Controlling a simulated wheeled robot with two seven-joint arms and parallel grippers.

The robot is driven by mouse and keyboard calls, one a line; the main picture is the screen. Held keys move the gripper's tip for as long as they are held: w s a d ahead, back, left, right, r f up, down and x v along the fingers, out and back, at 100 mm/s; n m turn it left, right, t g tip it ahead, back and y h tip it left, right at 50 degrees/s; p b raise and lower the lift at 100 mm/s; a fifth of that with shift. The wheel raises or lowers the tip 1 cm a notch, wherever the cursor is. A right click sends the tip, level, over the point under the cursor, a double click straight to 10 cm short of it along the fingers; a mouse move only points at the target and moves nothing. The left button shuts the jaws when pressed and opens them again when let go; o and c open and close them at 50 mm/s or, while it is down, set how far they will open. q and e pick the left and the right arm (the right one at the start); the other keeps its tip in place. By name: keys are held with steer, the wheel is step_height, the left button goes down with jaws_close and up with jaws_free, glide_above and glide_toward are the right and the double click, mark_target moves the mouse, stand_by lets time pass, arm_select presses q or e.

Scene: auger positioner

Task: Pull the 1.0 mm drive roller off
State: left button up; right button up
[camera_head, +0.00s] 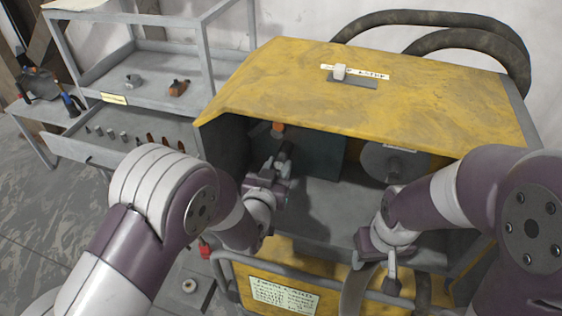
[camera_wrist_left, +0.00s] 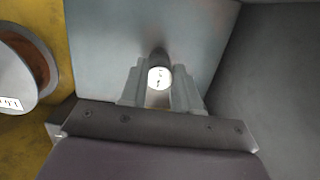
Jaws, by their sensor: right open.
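The drive roller (camera_wrist_left: 159,78) shows in the left wrist view as a small round piece with a pale face and dark marking too small to read. It is in front of the blue-grey inner panel (camera_wrist_left: 100,45). My left gripper (camera_wrist_left: 159,92) has one finger on each side of it, and the roller fills the gap between them. In the head view my left gripper (camera_head: 282,155) reaches into the open bay of the yellow machine (camera_head: 300,75), below an orange knob (camera_head: 277,129). The roller is hidden there. My right gripper (camera_head: 392,285) is open and empty in front of the bay.
A grey spool (camera_head: 385,160) is at the right of the bay and shows in the left wrist view (camera_wrist_left: 15,80). A grey rack (camera_head: 120,125) with several small parts stands at the left. A rail (camera_head: 310,267) runs along the machine's front.

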arm_select(q)
jaws_close()
steer(key=shift+f+v, duration=0.25)
steer(key=shift+v, duration=1.25)
steer(key=shift+f+v, duration=0.2)
steer(key=shift+v, duration=1.3)
